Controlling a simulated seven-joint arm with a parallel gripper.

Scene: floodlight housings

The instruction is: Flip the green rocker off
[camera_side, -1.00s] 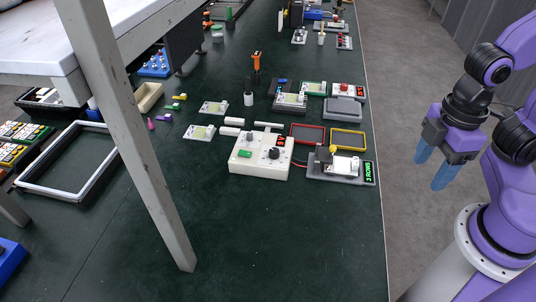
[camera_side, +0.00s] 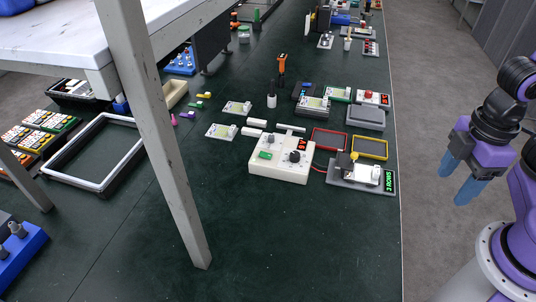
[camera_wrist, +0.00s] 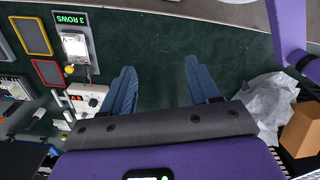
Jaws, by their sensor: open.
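The green rocker (camera_side: 265,155) sits on the left part of the top of a white control box (camera_side: 280,173) in the side view. A black knob (camera_side: 294,156) and a small red display (camera_side: 301,144) share that box. My gripper (camera_side: 455,187) hangs to the right of the bench edge, well away from the box, with its two blue fingers apart and empty. In the wrist view my gripper (camera_wrist: 160,64) also has an empty gap, and the white box (camera_wrist: 85,92) shows left of the fingers, partly cut off by the gripper body. I cannot make out the rocker there.
A grey unit with a green "3 ROWS" sign (camera_side: 390,181) stands right of the box. Red (camera_side: 330,139) and yellow (camera_side: 370,148) framed trays lie behind it. A pale table leg (camera_side: 165,150) rises left of the box. The green bench front is clear.

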